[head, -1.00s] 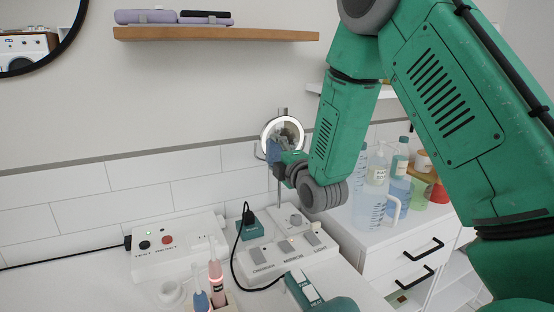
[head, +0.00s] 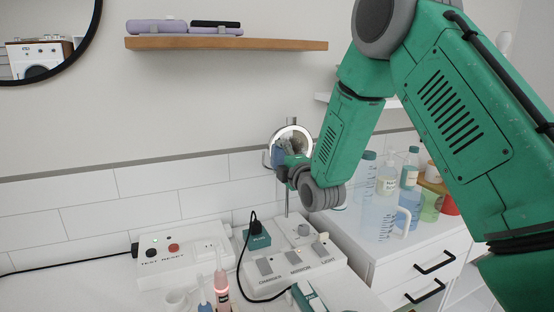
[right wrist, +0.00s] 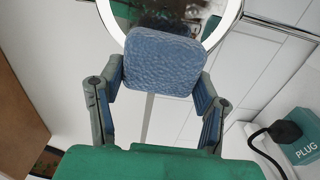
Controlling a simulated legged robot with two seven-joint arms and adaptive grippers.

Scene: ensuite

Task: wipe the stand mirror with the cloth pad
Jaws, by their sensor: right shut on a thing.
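The stand mirror (head: 306,140) is a small round mirror with a white lit rim on a thin post, at the centre of the head view. Its dark glass (right wrist: 190,8) shows at the top of the right wrist view. My right gripper (head: 281,158) is at the mirror's lower left in the head view. It is shut on the blue textured cloth pad (right wrist: 163,62), held flat between its fingers. The pad overlaps the lower glass and rim in the wrist view, hiding part of them; I cannot tell whether it touches. My left gripper is not in view.
Below are a switch box (head: 295,262), a teal plug (head: 257,237) with a black cable, and a test/reset box (head: 180,250). Toothbrushes (head: 221,285) stand in front. Bottles and a clear jug (head: 380,215) stand on the right cabinet. A wooden shelf (head: 225,44) hangs above.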

